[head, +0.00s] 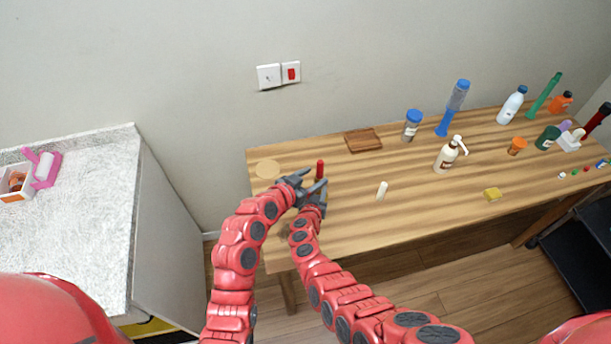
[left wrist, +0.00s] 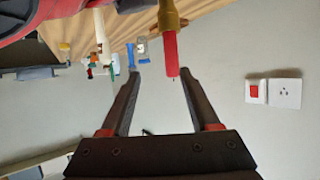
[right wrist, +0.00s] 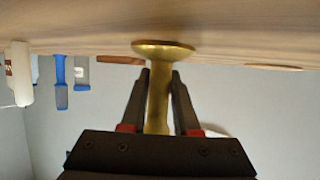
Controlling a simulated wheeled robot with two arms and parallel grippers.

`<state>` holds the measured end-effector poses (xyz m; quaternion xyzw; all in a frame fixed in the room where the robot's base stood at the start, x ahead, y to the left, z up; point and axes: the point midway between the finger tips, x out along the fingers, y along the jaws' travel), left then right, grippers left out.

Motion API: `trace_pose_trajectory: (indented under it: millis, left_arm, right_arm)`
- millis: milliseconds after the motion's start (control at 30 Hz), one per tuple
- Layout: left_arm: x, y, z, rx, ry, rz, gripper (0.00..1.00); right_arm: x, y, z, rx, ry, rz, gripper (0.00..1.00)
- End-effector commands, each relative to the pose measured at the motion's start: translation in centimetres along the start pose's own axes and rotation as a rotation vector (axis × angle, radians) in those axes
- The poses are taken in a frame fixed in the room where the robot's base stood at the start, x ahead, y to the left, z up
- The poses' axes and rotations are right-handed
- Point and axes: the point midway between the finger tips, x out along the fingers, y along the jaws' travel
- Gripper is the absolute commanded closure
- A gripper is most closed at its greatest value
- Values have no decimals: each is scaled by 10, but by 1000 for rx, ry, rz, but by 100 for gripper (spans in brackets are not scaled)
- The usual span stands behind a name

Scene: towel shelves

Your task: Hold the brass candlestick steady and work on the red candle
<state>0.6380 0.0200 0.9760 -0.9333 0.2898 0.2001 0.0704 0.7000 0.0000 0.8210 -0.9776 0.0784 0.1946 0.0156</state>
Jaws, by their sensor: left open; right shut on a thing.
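The brass candlestick shows in the right wrist view (right wrist: 164,48), inverted there, with its round base toward the tabletop. My right gripper (right wrist: 160,78) is shut on its stem. In the left wrist view, also inverted, the candlestick's brass top (left wrist: 169,18) holds the red candle (left wrist: 171,55). In the head view the candle (head: 320,168) stands upright just beyond the grippers, and they hide most of the candlestick. My left gripper (left wrist: 145,60) is open, with the candle close to its right-hand finger in that view. Whether they touch is unclear.
The wooden table (head: 345,225) also holds a white candle-like stick (head: 382,190), a brown board (head: 364,140), a round disc (head: 268,169), a pump bottle (head: 450,154) and several bottles to the right. My two forearms run close together. Bare table lies in front.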

Motion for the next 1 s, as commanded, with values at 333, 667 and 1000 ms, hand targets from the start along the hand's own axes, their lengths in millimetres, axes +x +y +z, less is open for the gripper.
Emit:
trace_pose_trajectory:
  millis: [333,667,1000]
  left_arm:
    - [-18,-9,-6,-68,76,-120,38]
    - [36,-16,-11,-65,78,-119,38]
    - [83,-21,-14,-65,76,-116,38]
  right_arm:
    - [0,0,0,0,1,0,100]
    - [0,0,-1,0,1,0,100]
    - [0,0,0,0,1,0,100]
